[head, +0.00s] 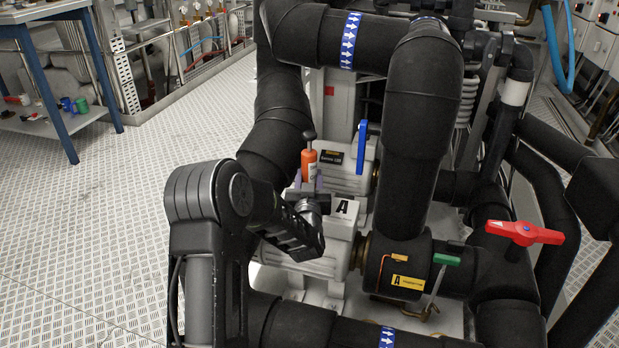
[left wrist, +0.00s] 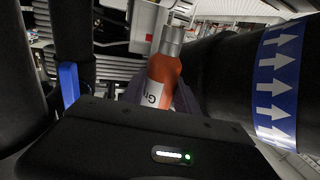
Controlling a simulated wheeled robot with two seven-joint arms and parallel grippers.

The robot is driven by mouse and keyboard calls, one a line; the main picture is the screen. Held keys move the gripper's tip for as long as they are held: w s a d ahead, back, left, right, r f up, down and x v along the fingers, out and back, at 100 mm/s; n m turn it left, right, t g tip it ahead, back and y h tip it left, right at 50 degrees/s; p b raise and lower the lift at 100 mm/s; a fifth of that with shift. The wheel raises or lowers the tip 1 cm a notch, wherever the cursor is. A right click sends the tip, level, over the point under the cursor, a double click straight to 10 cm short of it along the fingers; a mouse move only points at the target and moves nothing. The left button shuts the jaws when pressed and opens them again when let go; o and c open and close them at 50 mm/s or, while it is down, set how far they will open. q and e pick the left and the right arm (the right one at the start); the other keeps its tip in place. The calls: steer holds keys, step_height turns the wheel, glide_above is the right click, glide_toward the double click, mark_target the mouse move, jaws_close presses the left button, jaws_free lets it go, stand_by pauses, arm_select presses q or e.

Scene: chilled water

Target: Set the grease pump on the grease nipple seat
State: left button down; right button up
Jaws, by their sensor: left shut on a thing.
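The grease pump (head: 309,167) is a small orange cylinder with a white label and a grey top with a dark rod. My right gripper is not in view.
Thick black pipes (head: 415,120) rise close to the right of my gripper, and another curves behind it. A blue lever (head: 362,146), a green-handled valve (head: 446,259) and a red valve handle (head: 525,233) stand nearby. A blue-framed bench (head: 62,80) is far left; the floor there is clear.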

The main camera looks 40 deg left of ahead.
arm_select(q)
steer(key=shift+f+b, duration=0.35)
steer(key=shift+f, duration=1.55)
steer(key=shift+f, duration=1.45)
steer(key=c, duration=0.8)
jaws_free()
steer(key=shift+c, duration=0.2)
steer(key=shift+f, duration=0.15)
steer(key=shift+s, duration=0.1)
